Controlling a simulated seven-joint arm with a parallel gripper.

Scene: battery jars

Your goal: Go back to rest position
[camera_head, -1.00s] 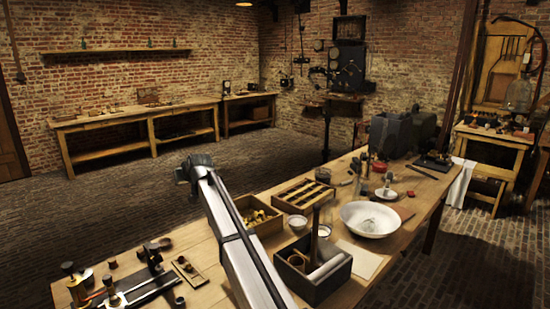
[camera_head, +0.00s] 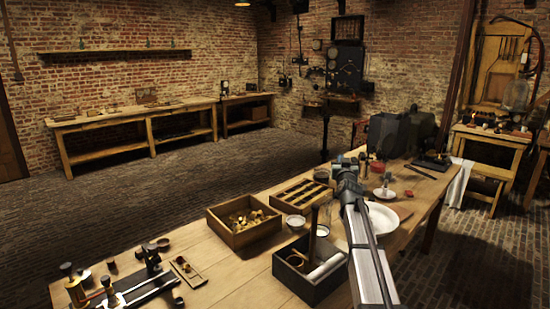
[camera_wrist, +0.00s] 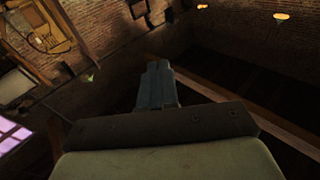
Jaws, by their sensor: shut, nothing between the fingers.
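My gripper (camera_wrist: 158,66) shows in the wrist view with its two dark fingers together and nothing between them. It points away from the tabletop, toward the brick walls of the room. In the head view my arm reaches up from the bottom right, over the right part of the long workbench (camera_head: 225,271). The arm covers part of the white bowl (camera_head: 384,219). The gripper's fingers cannot be made out clearly in the head view.
A wooden box with brass pieces (camera_head: 242,238), a slotted wooden tray (camera_head: 301,194) and a dark box with a roll and an upright handle (camera_head: 301,278) stand left of my arm. A grey machine (camera_head: 394,136) stands at the far end. The floor beyond the bench is clear.

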